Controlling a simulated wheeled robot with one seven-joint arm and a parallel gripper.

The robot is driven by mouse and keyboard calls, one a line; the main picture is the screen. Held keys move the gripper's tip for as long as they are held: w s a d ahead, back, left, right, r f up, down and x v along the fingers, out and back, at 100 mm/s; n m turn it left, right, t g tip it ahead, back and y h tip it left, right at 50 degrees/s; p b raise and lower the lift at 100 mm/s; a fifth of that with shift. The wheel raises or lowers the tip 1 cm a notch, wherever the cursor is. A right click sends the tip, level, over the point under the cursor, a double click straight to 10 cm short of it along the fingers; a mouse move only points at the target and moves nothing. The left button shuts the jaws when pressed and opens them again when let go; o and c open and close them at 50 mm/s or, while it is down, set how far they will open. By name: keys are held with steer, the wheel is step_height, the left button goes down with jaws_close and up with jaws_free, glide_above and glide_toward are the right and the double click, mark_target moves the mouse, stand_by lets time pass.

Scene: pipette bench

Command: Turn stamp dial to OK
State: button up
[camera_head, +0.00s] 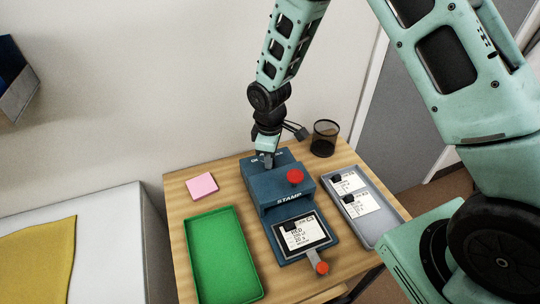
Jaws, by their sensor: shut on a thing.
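The blue stamp machine (274,202) stands on the wooden table, with a red knob (296,176) on its top right and white lettering on its front. A label card (300,234) with printed text and a dark clip lies on its front plate. A small lever with a red end (321,267) sticks out at the front. My gripper (268,160) points down at the back top of the machine, by small white lettering (257,160). It is shut on the stamp dial, which is mostly hidden by the fingers. Which mark the dial points to cannot be told.
A green tray (222,262) lies left of the machine. A grey tray (388,222) with label cards lies to the right. A pink note pad (202,186) and a black mesh cup (325,138) are further back. A yellow cloth (38,255) lies on the white surface at left.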

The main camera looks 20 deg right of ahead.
stand_by(0.3)
steer(key=o, duration=1)
